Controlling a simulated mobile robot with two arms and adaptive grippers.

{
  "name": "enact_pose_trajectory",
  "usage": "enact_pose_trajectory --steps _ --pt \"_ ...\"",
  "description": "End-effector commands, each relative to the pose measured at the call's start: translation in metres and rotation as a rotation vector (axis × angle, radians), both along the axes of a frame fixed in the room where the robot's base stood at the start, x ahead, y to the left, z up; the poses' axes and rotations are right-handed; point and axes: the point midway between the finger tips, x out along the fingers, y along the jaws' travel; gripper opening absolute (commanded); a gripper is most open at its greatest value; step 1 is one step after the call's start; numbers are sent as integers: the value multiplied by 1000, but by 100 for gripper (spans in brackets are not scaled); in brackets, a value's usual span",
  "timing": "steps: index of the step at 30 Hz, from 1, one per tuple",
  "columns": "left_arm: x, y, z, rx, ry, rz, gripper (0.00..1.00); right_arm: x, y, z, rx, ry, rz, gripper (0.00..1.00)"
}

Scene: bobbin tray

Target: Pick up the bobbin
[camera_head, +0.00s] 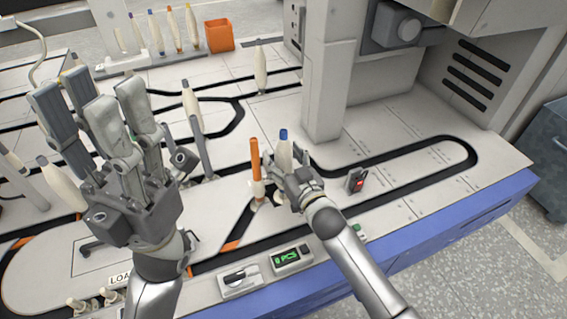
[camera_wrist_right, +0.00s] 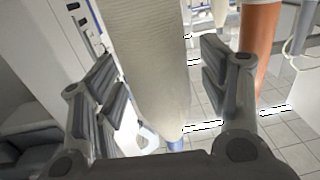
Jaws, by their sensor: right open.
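A white bobbin with a blue top (camera_head: 284,152) stands upright at the right gripper, its lower part hidden by the fingers. My right gripper (camera_head: 291,178) is open around it. In the right wrist view the white bobbin (camera_wrist_right: 152,65) rises between the two spread fingers of the gripper (camera_wrist_right: 162,82), with gaps showing on both sides. An orange bobbin (camera_head: 256,160) stands just left of it, and its orange side (camera_wrist_right: 260,40) shows beyond the right finger. My left gripper (camera_head: 92,105) is open and empty, fingers up, above the left part of the table.
More white bobbins stand on the table, including one at the back (camera_head: 260,68) and one with a grey top (camera_head: 191,105). An orange box (camera_head: 219,35) and a row of bobbins are at the back. A machine column (camera_head: 333,75) rises behind the right gripper. A small red-lit device (camera_head: 356,181) stands to its right.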

Motion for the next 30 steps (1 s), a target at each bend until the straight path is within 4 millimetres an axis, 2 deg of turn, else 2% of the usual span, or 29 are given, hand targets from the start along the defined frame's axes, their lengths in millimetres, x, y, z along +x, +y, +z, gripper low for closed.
enact_pose_trajectory --steps 1,13,23,29,30 --pt "0 0 0 0 0 0 40 0 0 0 0 0 0 65" --pt "0 0 0 0 1 -1 40 0 0 0 0 0 0 15" --pt "0 0 2 -1 -1 -1 40 0 0 3 0 -1 0 15" --pt "-3 1 5 -7 4 -1 40 0 0 18 -1 -3 0 15" --pt "-2 2 0 -5 27 -1 40 0 0 23 -1 -3 0 15"
